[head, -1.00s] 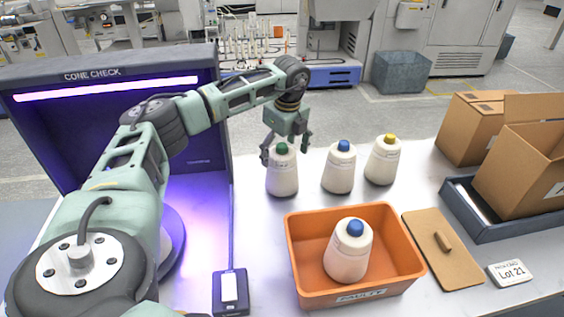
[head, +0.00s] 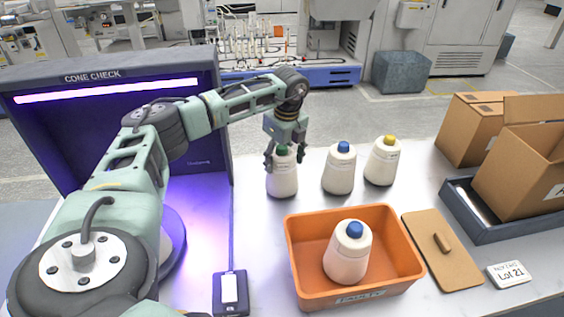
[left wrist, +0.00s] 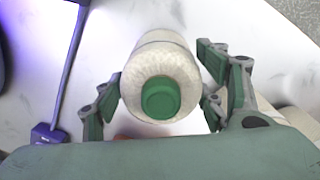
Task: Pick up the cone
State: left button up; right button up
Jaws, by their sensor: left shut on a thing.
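A white cone with a green top (head: 283,182) stands upright on the table, left of two other cones. My left gripper (head: 284,157) is over its top, with the fingers down on both sides, shut on it. In the left wrist view the green-topped cone (left wrist: 160,80) sits between the two fingers of my left gripper (left wrist: 165,92); contact is hard to see there. A blue-topped cone (head: 339,172) and a yellow-topped cone (head: 382,164) stand to the right. Another blue-topped cone (head: 347,255) is in the orange bin. My right gripper is not in view.
The orange bin (head: 300,280) stands in front of the cones. A brown lid (head: 445,255), a Lot 21 card (head: 509,274) and cardboard boxes (head: 525,170) are to the right. The cone check booth (head: 195,130) is at left. A small black device (head: 230,300) lies in front.

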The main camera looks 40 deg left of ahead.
pick_arm(q)
jog(key=c, duration=0.7)
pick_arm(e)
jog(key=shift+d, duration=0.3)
pick_arm(q)
jog(key=shift+r, duration=0.1)
notch_tip(320, 180, up, 10)
jog(key=shift+f+b, duration=0.1)
jog(key=shift+b, duration=1)
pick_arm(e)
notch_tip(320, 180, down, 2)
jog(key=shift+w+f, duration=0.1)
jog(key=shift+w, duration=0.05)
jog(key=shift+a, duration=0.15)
pick_arm(q)
jog(key=shift+r, duration=0.25)
notch_tip(320, 180, up, 20)
jog(key=p, duration=1.7)
jog(key=shift+f, duration=0.2)
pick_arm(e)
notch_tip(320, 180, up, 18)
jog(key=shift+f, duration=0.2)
